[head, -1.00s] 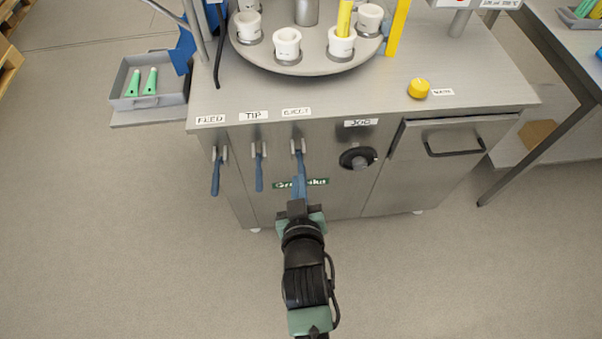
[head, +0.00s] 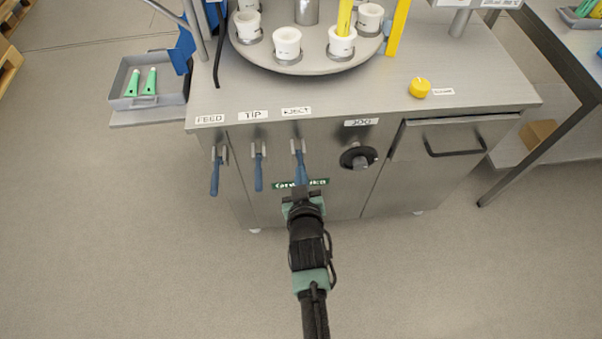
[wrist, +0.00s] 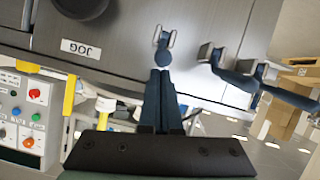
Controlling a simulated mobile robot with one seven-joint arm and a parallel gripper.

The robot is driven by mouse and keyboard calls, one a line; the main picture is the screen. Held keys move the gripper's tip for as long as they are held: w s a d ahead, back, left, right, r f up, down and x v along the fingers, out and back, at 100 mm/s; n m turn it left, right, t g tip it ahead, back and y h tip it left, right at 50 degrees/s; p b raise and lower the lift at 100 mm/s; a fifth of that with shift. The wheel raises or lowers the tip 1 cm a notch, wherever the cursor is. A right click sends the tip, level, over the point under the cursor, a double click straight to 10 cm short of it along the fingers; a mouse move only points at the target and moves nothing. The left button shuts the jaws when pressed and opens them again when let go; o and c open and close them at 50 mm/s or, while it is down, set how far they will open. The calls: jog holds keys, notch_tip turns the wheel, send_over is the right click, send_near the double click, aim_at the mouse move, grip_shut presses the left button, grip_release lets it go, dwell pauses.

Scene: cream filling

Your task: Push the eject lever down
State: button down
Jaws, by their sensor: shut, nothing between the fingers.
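The eject lever (head: 299,162) is the rightmost of three blue levers on the cabinet front, below the EJECT label (head: 296,111). It hangs down from its metal bracket. In the wrist view the lever (wrist: 162,48) shows end-on, just beyond my fingertips. My gripper (head: 301,183) is shut and empty, with its blue fingers pointing at the lever's lower end. In the wrist view the closed fingers of my gripper (wrist: 161,78) line up with the lever. The fingers and lever overlap in both views, so I cannot tell whether they touch.
The tip lever (head: 259,170) and feed lever (head: 215,172) hang to the left. A black jog knob (head: 358,158) is on the right, beside a drawer handle (head: 455,150). A turntable (head: 300,62) with white cups stands on top. The floor before the cabinet is clear.

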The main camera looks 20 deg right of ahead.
jog(key=shift+f, duration=0.1)
jog(key=shift+s+f+t+b, duration=0.25)
jog(key=shift+t+b, duration=0.05)
jog(key=shift+b, duration=0.85)
